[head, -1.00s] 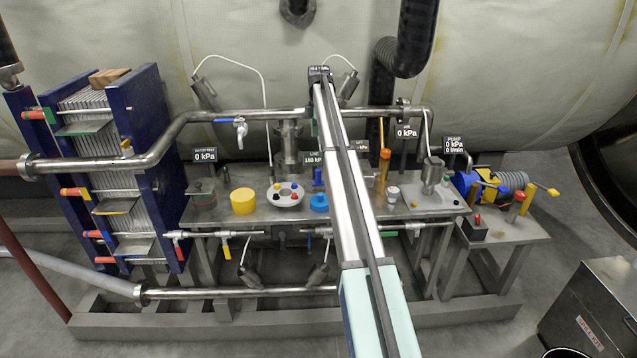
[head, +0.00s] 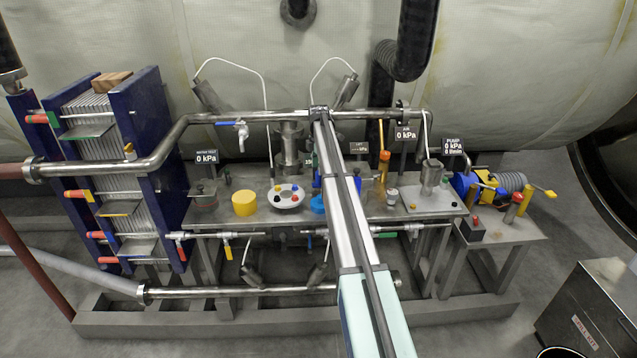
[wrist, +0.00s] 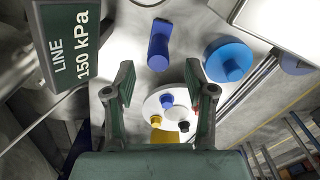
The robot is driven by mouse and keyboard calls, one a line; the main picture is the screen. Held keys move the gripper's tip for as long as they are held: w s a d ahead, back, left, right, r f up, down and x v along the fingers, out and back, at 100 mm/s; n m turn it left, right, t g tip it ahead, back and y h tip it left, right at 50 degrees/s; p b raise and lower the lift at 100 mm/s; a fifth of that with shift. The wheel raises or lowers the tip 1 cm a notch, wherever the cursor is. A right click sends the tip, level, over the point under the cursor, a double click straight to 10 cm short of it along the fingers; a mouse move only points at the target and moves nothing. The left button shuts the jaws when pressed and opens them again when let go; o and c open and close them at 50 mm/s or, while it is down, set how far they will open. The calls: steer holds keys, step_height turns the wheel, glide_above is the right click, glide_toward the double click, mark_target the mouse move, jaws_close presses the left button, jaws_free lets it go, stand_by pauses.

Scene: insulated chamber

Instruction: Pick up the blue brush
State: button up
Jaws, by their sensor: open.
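A dark blue, short-handled piece that looks like the blue brush (wrist: 159,46) stands or lies on the grey bench, beyond my fingertips in the wrist view. My gripper (wrist: 158,86) is open and empty, with its two fingers apart on either side of the picture's middle. The brush is ahead of the gap and not touched. In the head view my arm hides most of the gripper and part of the bench around the brush. Another dark blue piece (head: 357,183) shows just right of my arm there; I cannot tell whether it is the brush.
A round blue knob (wrist: 228,60) and a white disc with coloured knobs (wrist: 150,106) are close by. The disc (head: 272,197) and a yellow can (head: 244,203) stand left of my arm. A "LINE 150 kPa" sign (wrist: 70,45) stands close on the left. Pipes cross behind the bench.

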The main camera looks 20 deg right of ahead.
mark_target(318, 186)
steer(key=shift+w+d+f+p, duration=0.1)
steer(key=shift+f+p, duration=0.8)
steer(key=shift+f, duration=1.45)
jaws_close()
step_height(318, 186, up, 20)
steer(key=b, duration=0.4)
